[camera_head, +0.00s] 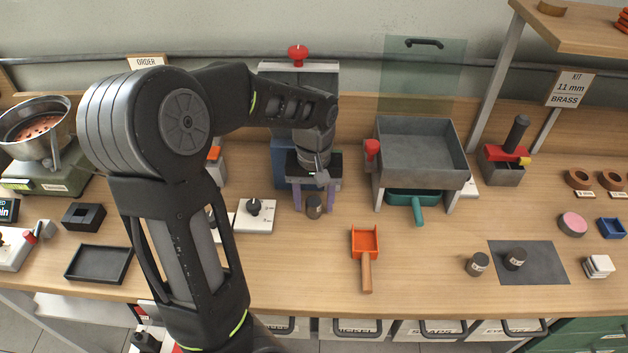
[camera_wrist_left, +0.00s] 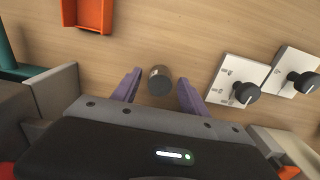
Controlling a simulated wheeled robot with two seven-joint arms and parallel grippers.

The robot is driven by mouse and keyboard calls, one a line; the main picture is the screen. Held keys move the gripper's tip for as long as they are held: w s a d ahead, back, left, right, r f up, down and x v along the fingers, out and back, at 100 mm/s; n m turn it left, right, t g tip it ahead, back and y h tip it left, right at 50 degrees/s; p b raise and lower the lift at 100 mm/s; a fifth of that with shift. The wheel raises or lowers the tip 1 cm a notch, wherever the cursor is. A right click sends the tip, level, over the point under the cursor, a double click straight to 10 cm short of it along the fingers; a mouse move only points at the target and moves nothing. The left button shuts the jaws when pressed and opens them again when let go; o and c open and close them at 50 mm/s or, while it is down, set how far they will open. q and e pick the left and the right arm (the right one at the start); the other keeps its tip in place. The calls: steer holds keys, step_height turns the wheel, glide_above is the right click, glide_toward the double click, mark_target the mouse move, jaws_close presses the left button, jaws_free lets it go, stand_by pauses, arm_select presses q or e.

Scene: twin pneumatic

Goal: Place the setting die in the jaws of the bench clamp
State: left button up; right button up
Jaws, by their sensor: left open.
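A small dark cylinder (camera_head: 313,207), apparently a setting die, stands on the bench in front of the blue-grey press. My left gripper (camera_head: 314,212) points down over it with its purple fingers open. In the left wrist view the cylinder (camera_wrist_left: 160,80) stands between the two fingertips (camera_wrist_left: 159,84), with gaps on both sides. Two similar labelled cylinders stand on the right, one (camera_head: 515,259) on the grey mat and one (camera_head: 477,264) at its left edge. A grey block with a red part and a black upright handle (camera_head: 503,168), possibly the bench clamp, stands at the back right. My right gripper is not in view.
A grey hopper tray (camera_head: 421,150) stands right of the press, with a teal scoop (camera_head: 417,205) below. An orange scoop (camera_head: 365,243) lies in front. White dial boxes (camera_head: 254,217) stand to the left. Free bench lies between the orange scoop and grey mat (camera_head: 545,262).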

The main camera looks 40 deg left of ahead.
arm_select(q)
step_height(320, 180, up, 12)
steer(key=shift+f, duration=0.25)
steer(key=shift+o, duration=0.2)
stand_by(0.4)
steer(key=shift+o, duration=0.3)
steer(key=shift+s+a, duration=0.1)
steer(key=shift+a, duration=0.1)
steer(key=t+y, duration=0.1)
glide_above(313, 205)
step_height(313, 205, down, 5)
steer(key=shift+d+f+p, duration=0.1)
steer(key=shift+p, duration=0.35)
